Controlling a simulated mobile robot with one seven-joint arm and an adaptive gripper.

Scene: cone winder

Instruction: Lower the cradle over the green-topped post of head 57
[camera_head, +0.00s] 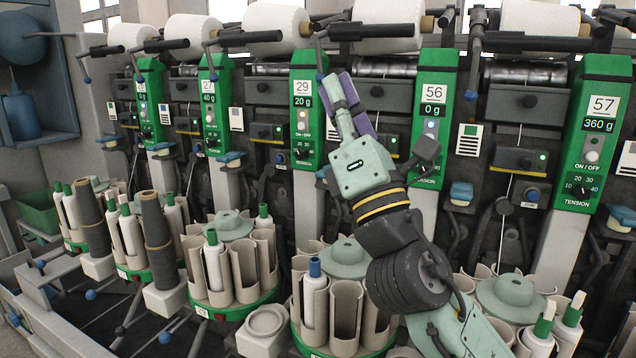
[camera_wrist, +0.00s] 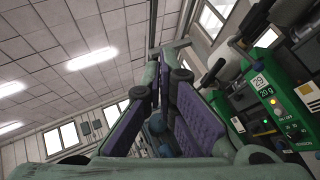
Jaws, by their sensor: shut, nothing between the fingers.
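The green-topped post of head 57 (camera_head: 603,95) stands at the right of the head view, its display reading 360 g. A cradle arm with a dark handle (camera_head: 525,43) is raised left of the post's top, under a white yarn package (camera_head: 540,17). I cannot tell for certain whether this cradle belongs to head 57. My gripper (camera_head: 341,92) points upward between the posts of heads 29 and 56, well left of head 57. Its purple-padded fingers, also seen in the wrist view (camera_wrist: 168,90), are shut and empty. Head 57 does not show in the wrist view.
The posts of head 56 (camera_head: 432,110) and head 29 (camera_head: 305,105) flank my gripper. Other dark handles (camera_head: 375,31) project along the top. Round bobbin magazines (camera_head: 232,255) with tubes crowd the front below. The wrist view mostly shows ceiling and lamps.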

